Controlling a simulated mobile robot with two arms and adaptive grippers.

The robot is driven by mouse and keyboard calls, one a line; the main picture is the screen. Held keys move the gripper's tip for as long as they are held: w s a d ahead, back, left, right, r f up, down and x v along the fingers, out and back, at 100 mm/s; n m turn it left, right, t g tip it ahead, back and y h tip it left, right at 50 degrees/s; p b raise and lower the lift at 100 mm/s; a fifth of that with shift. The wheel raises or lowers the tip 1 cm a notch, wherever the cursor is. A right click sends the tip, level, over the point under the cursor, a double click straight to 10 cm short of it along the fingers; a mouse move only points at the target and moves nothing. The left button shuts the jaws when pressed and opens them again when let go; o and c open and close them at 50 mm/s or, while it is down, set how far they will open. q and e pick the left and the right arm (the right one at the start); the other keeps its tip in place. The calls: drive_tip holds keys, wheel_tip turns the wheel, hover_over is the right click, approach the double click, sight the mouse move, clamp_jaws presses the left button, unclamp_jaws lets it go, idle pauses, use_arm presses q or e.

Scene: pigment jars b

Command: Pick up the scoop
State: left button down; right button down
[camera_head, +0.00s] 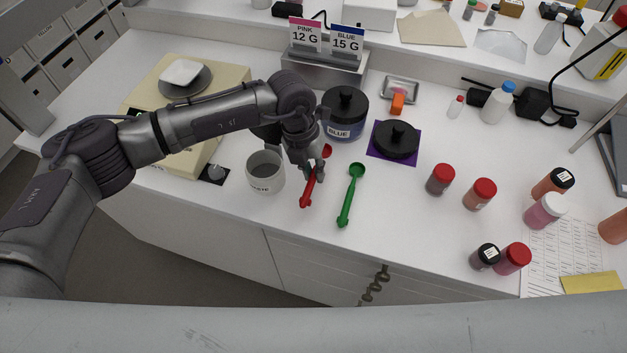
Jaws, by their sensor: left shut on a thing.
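A red scoop (307,193) is on the white counter (400,220), just right of a white cup. My left gripper (315,176) reaches down from above and is shut on its handle. The fingers hide part of the handle, and its round bowl (326,150) shows behind them. I cannot tell whether the scoop still touches the counter. A green scoop (350,197) lies to the right, apart from the gripper. My right gripper is not in view.
The white cup (265,182) stands close left of the gripper. A jar labelled BLUE (345,127) stands behind, and a black lid (396,142) lies on a purple mat. A balance (232,78) is at left. Several small jars (440,179) stand at right.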

use_arm(q)
drive_tip(key=s+r+b, duration=0.1)
drive_tip(key=s+r, duration=0.2)
drive_tip(key=s, duration=0.3)
drive_tip(key=s+a+r+b, duration=0.1)
drive_tip(key=s+r+b, duration=0.1)
drive_tip(key=s+r, duration=0.2)
drive_tip(key=shift+s+a, duration=0.15)
drive_tip(key=shift+s, duration=0.7)
